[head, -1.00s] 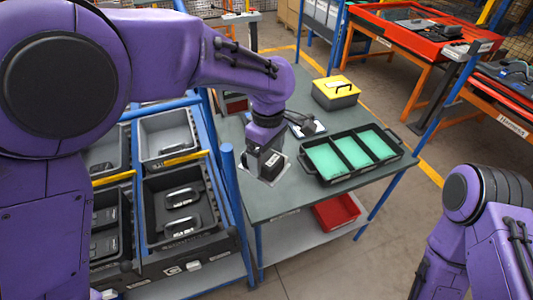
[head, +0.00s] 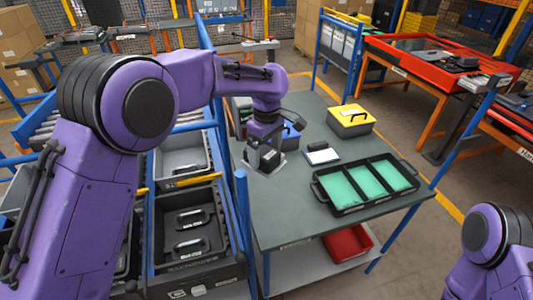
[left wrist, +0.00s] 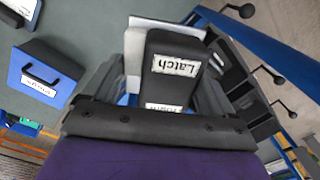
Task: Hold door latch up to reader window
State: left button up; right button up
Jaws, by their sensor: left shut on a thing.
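My left gripper (head: 266,157) is shut on a dark block with a white label reading "Latch" (left wrist: 178,66), the door latch. In the head view the gripper hangs at the left part of the green-grey table (head: 285,205), and the latch is small and dark between its fingers. In the left wrist view a pale flat piece (left wrist: 138,50) shows behind and beside the latch; I cannot tell whether they touch. I cannot make out the reader window for certain. My right gripper is out of view; only part of that arm shows at the lower right.
A blue handled box (head: 291,134) stands just behind the left gripper. A small white-topped item (head: 322,154), a yellow-lidded box (head: 351,120) and a black tray with green compartments (head: 346,208) lie to the right. A blue post (head: 244,225) and black bins (head: 188,265) stand left.

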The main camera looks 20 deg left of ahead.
pick_arm(q)
jog(key=shift+r, duration=0.1)
jog(key=s+d, duration=0.2)
jog(key=s, duration=0.1)
jog(key=s+d, duration=0.2)
jog(key=s, duration=0.1)
jog(key=s+d, duration=0.2)
jog(key=s, duration=0.2)
jog(key=shift+d, duration=0.4)
